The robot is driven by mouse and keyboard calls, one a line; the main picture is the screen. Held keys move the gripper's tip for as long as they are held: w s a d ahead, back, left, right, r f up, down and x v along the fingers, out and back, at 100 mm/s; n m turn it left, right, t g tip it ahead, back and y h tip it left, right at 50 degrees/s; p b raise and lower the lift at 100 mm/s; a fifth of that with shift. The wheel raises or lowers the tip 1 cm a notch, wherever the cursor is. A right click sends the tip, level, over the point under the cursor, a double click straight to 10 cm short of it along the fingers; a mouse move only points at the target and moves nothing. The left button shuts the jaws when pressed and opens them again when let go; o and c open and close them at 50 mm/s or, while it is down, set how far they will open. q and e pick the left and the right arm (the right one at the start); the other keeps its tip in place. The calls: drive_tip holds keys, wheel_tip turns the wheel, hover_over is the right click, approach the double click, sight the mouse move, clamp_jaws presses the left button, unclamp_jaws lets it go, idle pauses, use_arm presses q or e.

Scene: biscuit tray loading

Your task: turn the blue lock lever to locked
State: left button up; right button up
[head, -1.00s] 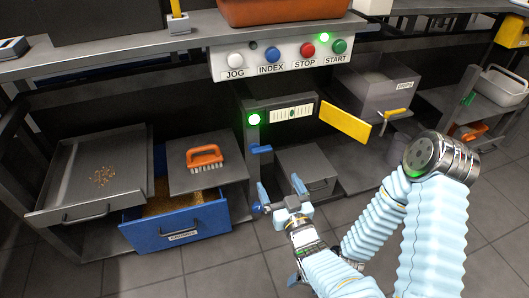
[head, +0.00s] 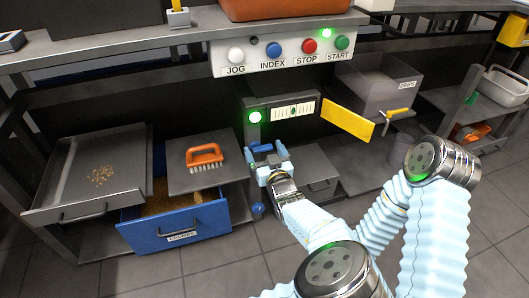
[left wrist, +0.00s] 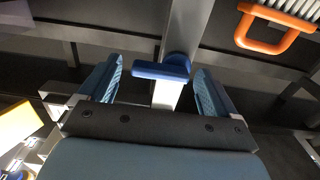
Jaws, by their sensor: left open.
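The blue lock lever (head: 262,148) is a short flat bar on the grey post below a green lamp. It looks roughly level in the head view. In the left wrist view, the lever (left wrist: 160,70) lies between the two finger pads, with a visible gap to each. My left gripper (head: 267,156) is open around the lever and partly covers it in the head view. Whether it touches the lever from the front cannot be told. My right gripper is not in view.
The green lamp (head: 255,117) is lit. A yellow flap (head: 347,119) sticks out at right. The orange brush (head: 205,155) lies on a shelf at left, above an open blue drawer (head: 175,236). A button panel (head: 290,57) hangs above. A blue knob (head: 258,208) is low on the post.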

use_arm(q)
drive_tip(key=c, duration=1.1)
drive_tip(key=shift+o, duration=0.2)
